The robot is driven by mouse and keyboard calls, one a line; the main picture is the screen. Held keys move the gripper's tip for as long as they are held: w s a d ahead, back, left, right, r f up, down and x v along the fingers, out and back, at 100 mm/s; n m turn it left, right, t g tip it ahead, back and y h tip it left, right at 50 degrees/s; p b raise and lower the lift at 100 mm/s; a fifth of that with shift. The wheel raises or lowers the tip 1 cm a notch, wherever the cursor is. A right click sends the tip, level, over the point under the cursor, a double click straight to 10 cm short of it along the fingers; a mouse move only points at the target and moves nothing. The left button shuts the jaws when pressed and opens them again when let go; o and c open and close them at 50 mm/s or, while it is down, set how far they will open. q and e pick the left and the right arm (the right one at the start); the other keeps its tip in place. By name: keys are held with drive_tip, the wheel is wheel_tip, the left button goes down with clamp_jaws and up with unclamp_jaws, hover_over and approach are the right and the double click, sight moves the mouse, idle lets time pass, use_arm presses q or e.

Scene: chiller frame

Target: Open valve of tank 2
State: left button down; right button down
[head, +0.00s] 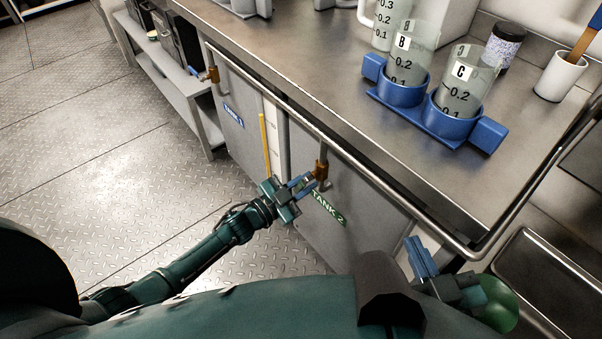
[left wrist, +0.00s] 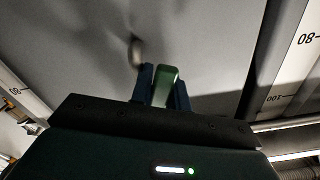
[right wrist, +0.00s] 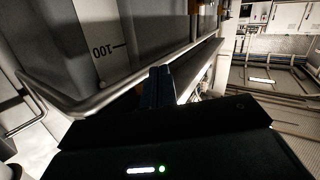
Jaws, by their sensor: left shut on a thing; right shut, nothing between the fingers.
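Tank 2 (head: 352,235), a grey box front with a green "TANK 2" label (head: 328,209), is under the counter. Its brass valve (head: 320,172) sits on a short vertical pipe below the rail. My left gripper (head: 306,183) is at this valve, its fingers closed. In the left wrist view, a green handle (left wrist: 165,84) is between its two blue fingers; the handle's angle is hard to judge. My right gripper (head: 418,254) is shut and empty, low at the right; its closed fingers (right wrist: 157,86) also show in the right wrist view.
Tank 1, with a blue label (head: 233,116) and its own brass valve (head: 210,74), is further left. A metal rail (head: 345,152) runs along the counter edge. Above, beakers stand in a blue holder (head: 440,122) near a white cup (head: 559,78). The floor at left is clear.

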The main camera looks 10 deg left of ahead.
use_arm(q)
drive_tip(key=n, duration=0.2)
drive_tip(key=s+d+n+p, duration=0.1)
drive_tip(key=s+d+n, duration=0.1)
drive_tip(key=n, duration=0.1)
drive_tip(key=shift+d+f+n+p, duration=0.25)
drive_tip(key=shift+f+n+p, duration=0.05)
drive_tip(key=shift+p, duration=0.1)
use_arm(e)
drive_tip(key=shift+s+d+m+g, duration=0.2)
drive_tip(key=shift+s+m+g, duration=0.1)
drive_tip(key=shift+g, duration=0.5)
use_arm(q)
drive_tip(key=shift+s+d, duration=0.15)
drive_tip(key=shift+d, duration=0.05)
use_arm(e)
drive_tip(key=shift+h, duration=0.3)
use_arm(q)
drive_tip(key=c, duration=1.3)
unclamp_jaws()
drive_tip(key=shift+c, duration=0.2)
drive_tip(key=shift+a, duration=0.1)
drive_tip(key=shift+a, duration=0.1)
